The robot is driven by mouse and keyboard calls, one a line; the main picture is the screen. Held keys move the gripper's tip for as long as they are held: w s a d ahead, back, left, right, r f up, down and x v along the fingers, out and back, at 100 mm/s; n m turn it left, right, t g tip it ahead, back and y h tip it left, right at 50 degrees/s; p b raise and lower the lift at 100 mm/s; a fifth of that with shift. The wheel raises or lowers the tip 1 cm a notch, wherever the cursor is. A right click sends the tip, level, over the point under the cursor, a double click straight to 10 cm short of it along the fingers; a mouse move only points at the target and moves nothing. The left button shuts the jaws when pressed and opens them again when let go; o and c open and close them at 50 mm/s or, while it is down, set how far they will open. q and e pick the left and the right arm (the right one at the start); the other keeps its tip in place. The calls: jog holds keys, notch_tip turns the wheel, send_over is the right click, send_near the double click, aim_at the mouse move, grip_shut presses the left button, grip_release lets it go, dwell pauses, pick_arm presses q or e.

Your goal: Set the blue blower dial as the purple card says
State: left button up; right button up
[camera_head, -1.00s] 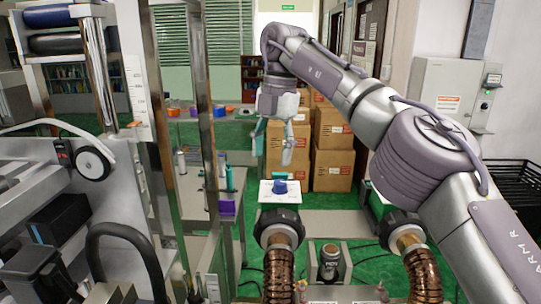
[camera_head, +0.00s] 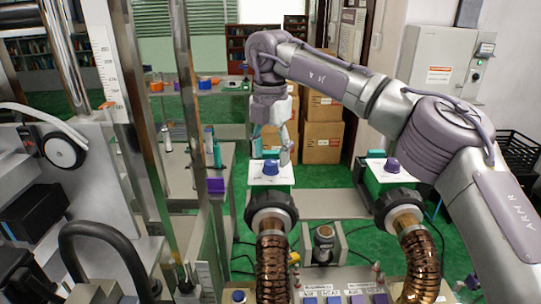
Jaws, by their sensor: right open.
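The blue blower dial (camera_head: 271,168) sits on a white plate (camera_head: 285,180) behind the left of two black-collared copper hoses. My right gripper (camera_head: 271,157) hangs down just above the dial, its fingers apart on either side of the dial's top. It looks empty; I cannot tell whether a finger touches the dial. A small purple item (camera_head: 215,186) stands at the edge of the bench on the left; I cannot tell whether it is the purple card, and no writing on it is readable. My left gripper is out of view.
A second, purple dial (camera_head: 391,164) sits on a white plate at the right. Copper hoses (camera_head: 272,262) rise in front of both dials. Metal posts and machine parts fill the left. Cardboard boxes (camera_head: 322,131) are stacked behind my right gripper.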

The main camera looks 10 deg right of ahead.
jog(key=shift+f, duration=0.45)
jog(key=shift+s+f, duration=0.1)
jog(key=shift+f, duration=0.3)
jog(key=shift+c, duration=0.2)
grip_shut()
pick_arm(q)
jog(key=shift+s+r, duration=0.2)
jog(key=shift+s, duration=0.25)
